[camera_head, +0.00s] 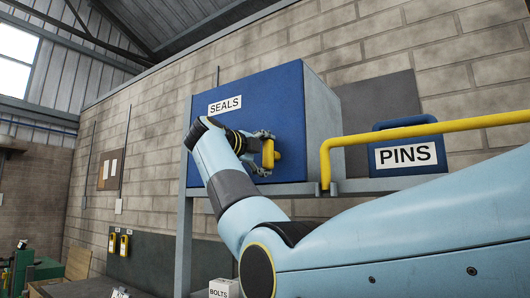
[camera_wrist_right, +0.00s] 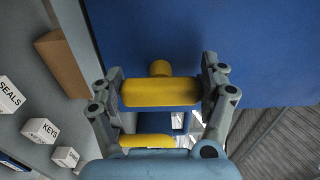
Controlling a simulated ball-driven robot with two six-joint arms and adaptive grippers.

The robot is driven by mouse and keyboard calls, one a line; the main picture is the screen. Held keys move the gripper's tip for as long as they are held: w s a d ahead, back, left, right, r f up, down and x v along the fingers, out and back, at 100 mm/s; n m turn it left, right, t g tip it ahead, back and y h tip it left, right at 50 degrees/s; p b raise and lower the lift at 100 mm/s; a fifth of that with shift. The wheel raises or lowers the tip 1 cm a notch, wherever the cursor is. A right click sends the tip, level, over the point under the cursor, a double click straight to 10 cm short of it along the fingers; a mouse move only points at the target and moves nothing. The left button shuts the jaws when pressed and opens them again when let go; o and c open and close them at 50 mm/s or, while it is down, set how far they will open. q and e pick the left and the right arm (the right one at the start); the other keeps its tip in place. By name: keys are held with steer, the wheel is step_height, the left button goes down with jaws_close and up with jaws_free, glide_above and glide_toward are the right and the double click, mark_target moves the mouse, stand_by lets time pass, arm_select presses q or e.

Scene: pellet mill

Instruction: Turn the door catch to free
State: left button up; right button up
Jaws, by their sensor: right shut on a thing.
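The blue cabinet (camera_head: 285,95) with a SEALS label (camera_head: 225,105) stands on a grey-blue frame against the block wall. Its blue door face also fills the upper right of the right wrist view (camera_wrist_right: 240,35). The yellow door catch (camera_head: 268,154) is on the door's lower right part and looks upright in the head view. My right gripper (camera_head: 262,150) is shut on the catch. In the right wrist view the catch bar (camera_wrist_right: 160,92) lies between the two fingers, with its round yellow hub behind it. The fingers partly hide the catch in the head view. My left gripper is not in view.
A yellow rail (camera_head: 430,132) runs at the right, in front of a blue PINS container (camera_head: 405,153). My right arm crosses the lower right. A white BOLTS box (camera_head: 222,289) is below. In the right wrist view, white boxes labelled SEALS (camera_wrist_right: 8,95) and KEYS (camera_wrist_right: 40,130) show at left.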

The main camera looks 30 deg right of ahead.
stand_by(0.4)
steer(key=o, duration=1.1)
steer(key=shift+w, duration=0.1)
steer(key=shift+o, duration=0.2)
steer(key=v, duration=1.2)
steer(key=shift+f, duration=0.1)
